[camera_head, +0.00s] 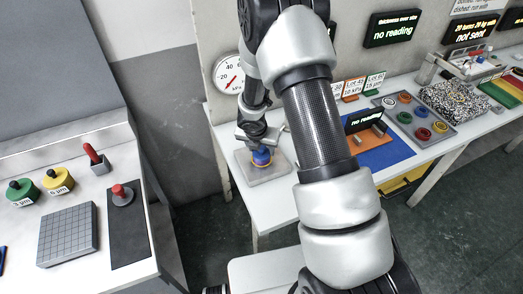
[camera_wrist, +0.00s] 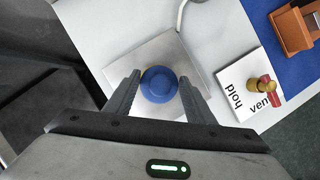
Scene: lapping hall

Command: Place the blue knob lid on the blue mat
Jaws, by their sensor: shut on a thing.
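The blue knob lid (camera_wrist: 158,84) is round and sits between the two fingers of my gripper (camera_wrist: 160,80) in the wrist view. In the head view the lid (camera_head: 262,158) shows below my gripper (camera_head: 259,145), at a square grey plate (camera_head: 252,176) on the white table. My gripper is shut on the lid. I cannot tell whether the lid touches the plate. The blue mat (camera_head: 392,154) lies on the same table to the right, partly hidden by my arm. A part of the mat (camera_wrist: 258,18) shows at the upper right of the wrist view.
A card (camera_wrist: 235,92) with a small yellow and red piece lies between plate and mat. A small black display (camera_head: 364,119) stands at the mat. A tray (camera_head: 437,134) of coloured rings is farther right. A dial gauge (camera_head: 229,74) is on the wall behind.

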